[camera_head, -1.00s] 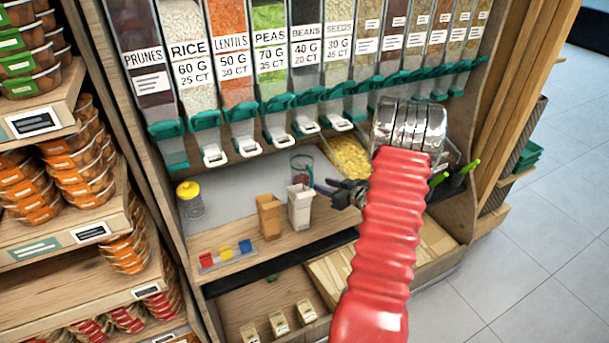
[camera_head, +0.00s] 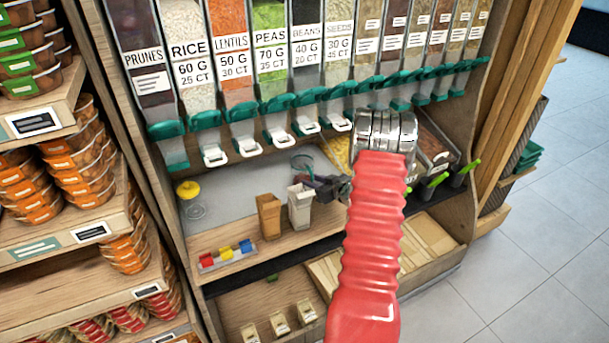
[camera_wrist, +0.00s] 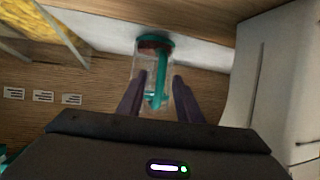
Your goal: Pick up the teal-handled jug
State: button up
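The clear jug with teal parts (camera_head: 302,163) stands on the grey counter under the dispensers, behind two paper bags. In the wrist view the jug (camera_wrist: 150,62) is straight ahead, with its upright teal handle facing me between the finger lines. My gripper (camera_head: 312,181) is close to the jug's right side in the head view. In the wrist view my gripper (camera_wrist: 160,77) is open, its dark fingers on either side of the handle. I cannot tell whether they touch the jug. Its lower part is partly hidden by the fingers.
A brown bag (camera_head: 269,216) and a white bag (camera_head: 299,207) stand close in front of the jug. Dispenser spouts (camera_head: 275,132) hang above. In the wrist view, a pale block-shaped surface (camera_wrist: 275,85) is close at the right.

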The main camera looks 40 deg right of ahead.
jog(key=shift+w+f, duration=0.2)
jog(key=shift+w, duration=0.2)
grip_shut()
dwell(0.4)
